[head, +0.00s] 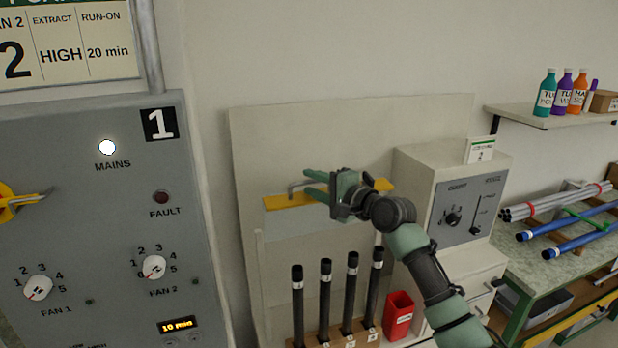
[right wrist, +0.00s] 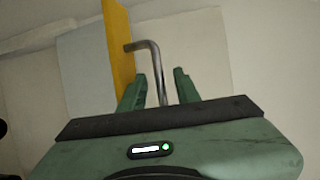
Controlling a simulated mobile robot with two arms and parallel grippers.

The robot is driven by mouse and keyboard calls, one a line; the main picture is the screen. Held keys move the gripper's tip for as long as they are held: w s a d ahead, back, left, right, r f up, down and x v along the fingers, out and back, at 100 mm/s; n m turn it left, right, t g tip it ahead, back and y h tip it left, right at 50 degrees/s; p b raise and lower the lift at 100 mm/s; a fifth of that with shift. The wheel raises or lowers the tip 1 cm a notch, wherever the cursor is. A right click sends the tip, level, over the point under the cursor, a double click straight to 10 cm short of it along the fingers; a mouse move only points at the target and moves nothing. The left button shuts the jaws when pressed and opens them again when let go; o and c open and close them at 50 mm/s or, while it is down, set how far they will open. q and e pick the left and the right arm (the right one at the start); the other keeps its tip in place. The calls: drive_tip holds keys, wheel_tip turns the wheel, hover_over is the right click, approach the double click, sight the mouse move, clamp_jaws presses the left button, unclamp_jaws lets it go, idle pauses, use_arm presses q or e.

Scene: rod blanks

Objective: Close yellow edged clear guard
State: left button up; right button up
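The clear guard (head: 290,222) is a faint see-through pane on the pale back panel. Its yellow edge (head: 288,201) runs level above the black rods, and the edge also shows in the right wrist view (right wrist: 119,50). A bent metal handle (head: 297,186) sticks out from the yellow edge. My right gripper (head: 309,185) is at this handle. In the right wrist view, its green fingers (right wrist: 160,80) are apart, with the handle bar (right wrist: 157,72) between them and gaps visible on both sides. The gripper hides part of the yellow edge. My left gripper is not in view.
Several black rods (head: 325,300) stand in a wooden block below the guard, beside a red bin (head: 398,314). A white machine cabinet (head: 465,215) stands right of them. A grey control panel (head: 110,225) fills the left. A green bench (head: 560,265) holds pipes at right.

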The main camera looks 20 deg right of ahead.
drive_tip(key=shift+x, duration=0.8)
clamp_jaws()
idle(0.9)
